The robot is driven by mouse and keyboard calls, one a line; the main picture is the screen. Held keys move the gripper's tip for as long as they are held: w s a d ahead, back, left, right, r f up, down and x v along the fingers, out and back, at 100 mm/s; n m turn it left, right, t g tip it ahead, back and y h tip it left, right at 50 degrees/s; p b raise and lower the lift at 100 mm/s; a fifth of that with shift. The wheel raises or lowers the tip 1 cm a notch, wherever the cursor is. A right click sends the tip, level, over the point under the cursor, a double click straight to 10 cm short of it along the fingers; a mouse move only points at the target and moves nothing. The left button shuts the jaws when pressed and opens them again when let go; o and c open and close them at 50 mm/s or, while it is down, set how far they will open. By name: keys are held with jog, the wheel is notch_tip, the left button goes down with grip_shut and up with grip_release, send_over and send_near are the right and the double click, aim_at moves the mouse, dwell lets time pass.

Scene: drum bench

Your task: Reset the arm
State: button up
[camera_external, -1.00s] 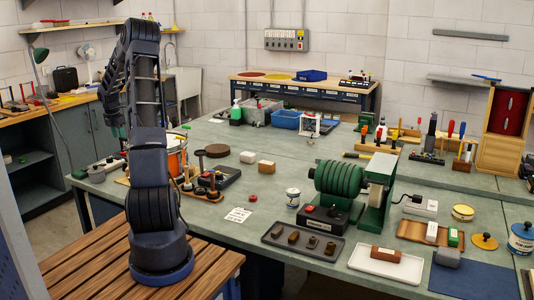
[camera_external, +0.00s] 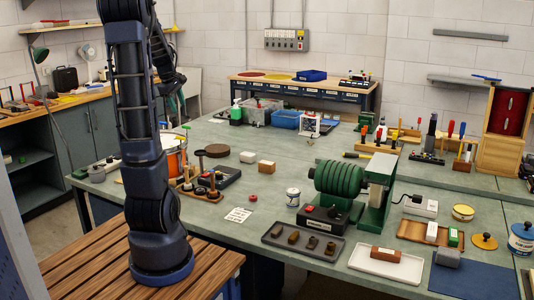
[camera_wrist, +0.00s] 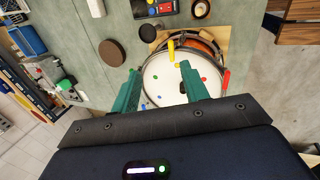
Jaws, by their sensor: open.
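My arm stands upright on the wooden slatted base at the left of the external view, bent over at the top. My gripper (camera_external: 179,100) hangs behind the arm there, partly hidden by it. In the wrist view my gripper (camera_wrist: 158,84) shows two green fingers spread apart with nothing between them. Beyond the fingertips is the drum (camera_wrist: 165,82), with a white head, coloured dots and an orange shell. In the external view the drum (camera_external: 172,160) stands on the bench below my gripper, partly hidden by the arm.
Clear bench lies between the blocks and the back containers.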

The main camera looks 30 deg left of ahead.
jog(key=s+d+m, duration=0.9)
jog(key=s+d, duration=0.1)
jog(key=d, duration=0.3)
jog(key=s+d+m+t, duration=0.1)
jog(key=s+d+m, duration=0.8)
jog(key=d, duration=0.5)
jog(key=shift+s+r+m, duration=0.15)
jog(key=shift+s+m, duration=0.25)
jog(key=shift+s, duration=0.4)
